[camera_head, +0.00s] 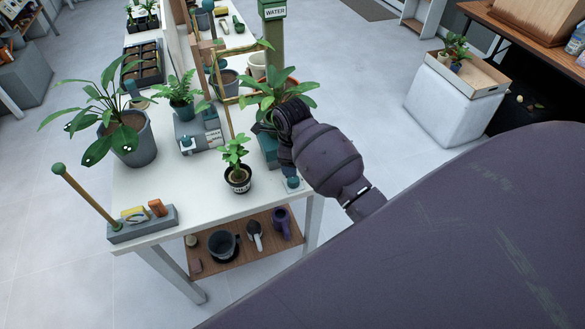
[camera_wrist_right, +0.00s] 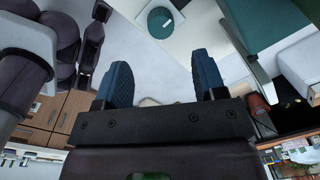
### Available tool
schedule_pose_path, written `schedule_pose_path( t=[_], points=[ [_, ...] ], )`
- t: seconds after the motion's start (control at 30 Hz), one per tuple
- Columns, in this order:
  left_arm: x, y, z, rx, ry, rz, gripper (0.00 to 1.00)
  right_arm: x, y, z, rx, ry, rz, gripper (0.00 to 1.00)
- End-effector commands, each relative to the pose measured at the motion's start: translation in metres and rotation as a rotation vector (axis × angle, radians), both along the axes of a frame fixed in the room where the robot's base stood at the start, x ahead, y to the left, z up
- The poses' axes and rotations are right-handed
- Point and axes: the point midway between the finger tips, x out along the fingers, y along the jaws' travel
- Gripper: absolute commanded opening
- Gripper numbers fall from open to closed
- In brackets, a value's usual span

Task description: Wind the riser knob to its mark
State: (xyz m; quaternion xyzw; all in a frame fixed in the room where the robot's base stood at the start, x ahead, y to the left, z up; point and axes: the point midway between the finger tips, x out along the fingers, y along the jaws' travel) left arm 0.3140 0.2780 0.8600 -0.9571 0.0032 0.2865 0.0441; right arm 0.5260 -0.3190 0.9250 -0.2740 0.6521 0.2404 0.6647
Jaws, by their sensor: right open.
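A round teal knob (camera_wrist_right: 160,22) sits on a small pale plate near the table corner in the right wrist view. It also shows small and blue in the head view (camera_head: 292,182). Any mark on it is too small to make out. My right gripper (camera_wrist_right: 162,78) is open and empty, with its two blue fingers apart. The knob lies beyond the fingertips, roughly in line with the gap and not touched. In the head view my right wrist hides the fingers and part of a teal block (camera_head: 267,146) beside the knob. My left gripper is not in view.
The white table (camera_head: 150,205) holds a small potted plant (camera_head: 238,178), a large potted plant (camera_head: 130,140), a grey device (camera_head: 200,135) and a grey holder with a stick (camera_head: 143,225). A leafy plant (camera_head: 278,92) stands close by my right wrist. A wooden shelf below holds pots and tools.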

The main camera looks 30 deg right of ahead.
Motion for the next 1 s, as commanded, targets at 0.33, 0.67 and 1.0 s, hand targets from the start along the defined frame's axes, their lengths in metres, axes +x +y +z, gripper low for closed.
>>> schedule_pose_path(
  t=[0.33,0.67,1.0],
  points=[
    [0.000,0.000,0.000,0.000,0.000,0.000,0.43,0.001,-0.003,-0.060,-0.001,0.002,0.002,0.64],
    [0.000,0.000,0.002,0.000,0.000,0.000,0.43,0.003,-0.004,-0.086,-0.002,-0.001,0.001,0.64],
    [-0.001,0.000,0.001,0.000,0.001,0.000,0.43,0.003,-0.004,-0.088,-0.001,-0.002,0.002,0.60]
  ],
)
